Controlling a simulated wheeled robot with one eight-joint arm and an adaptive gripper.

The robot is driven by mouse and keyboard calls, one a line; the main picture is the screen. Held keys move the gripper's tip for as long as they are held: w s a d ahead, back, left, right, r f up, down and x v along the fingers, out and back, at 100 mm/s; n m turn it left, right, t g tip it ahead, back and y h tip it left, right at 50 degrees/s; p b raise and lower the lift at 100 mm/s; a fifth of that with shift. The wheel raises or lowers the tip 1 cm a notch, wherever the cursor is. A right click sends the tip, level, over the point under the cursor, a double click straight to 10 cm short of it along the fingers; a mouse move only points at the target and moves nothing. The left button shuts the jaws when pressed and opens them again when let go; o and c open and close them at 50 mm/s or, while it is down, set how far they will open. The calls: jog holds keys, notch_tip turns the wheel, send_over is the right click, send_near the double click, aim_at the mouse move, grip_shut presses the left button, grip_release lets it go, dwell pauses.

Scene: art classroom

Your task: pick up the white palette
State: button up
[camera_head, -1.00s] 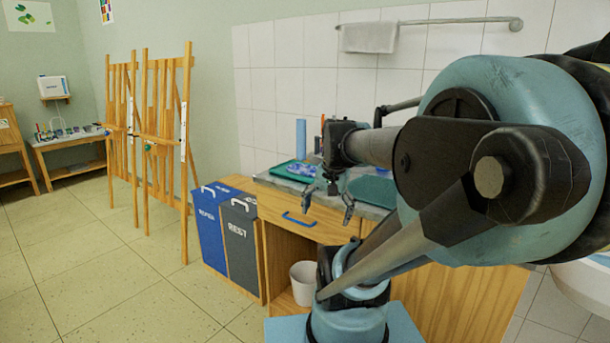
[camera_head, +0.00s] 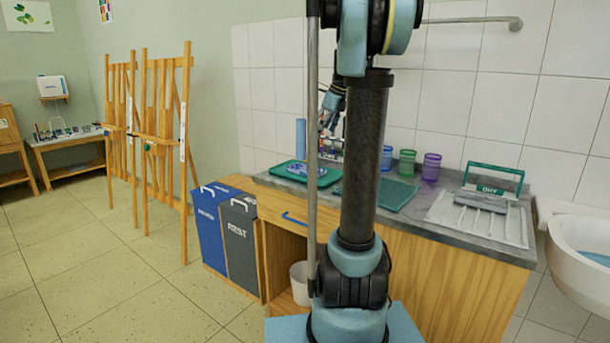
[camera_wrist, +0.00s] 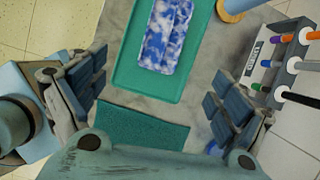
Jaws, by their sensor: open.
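A blue-and-white blotched rectangular slab (camera_head: 307,170) lies in a green tray (camera_head: 283,173) on the counter; I cannot tell if it is the white palette. No plain white palette is clear in either view. In the wrist view, the slab (camera_wrist: 167,32) lies in the green tray (camera_wrist: 145,82) at top centre, ahead of my fingers. My gripper (camera_head: 328,117) is raised above the counter, partly behind my arm in the head view. In the wrist view, my gripper (camera_wrist: 152,92) has its fingers spread wide with nothing between them.
A darker green mat (camera_wrist: 145,130) lies beside the tray. A rack (camera_wrist: 275,70) of coloured markers stands to the right in the wrist view. Green (camera_head: 407,162) and purple (camera_head: 431,167) cups stand at the counter's back. Blue (camera_head: 208,225) and grey (camera_head: 240,245) bins stand left.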

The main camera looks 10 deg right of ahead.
jog(key=w, duration=0.1)
send_near(308, 171)
jog(key=shift+m, duration=0.4)
jog(key=x, duration=0.7)
jog(key=shift+w+a+f, duration=0.1)
jog(key=shift+w+a, duration=0.1)
jog(key=shift+a, duration=0.25)
jog(key=c, duration=1.1)
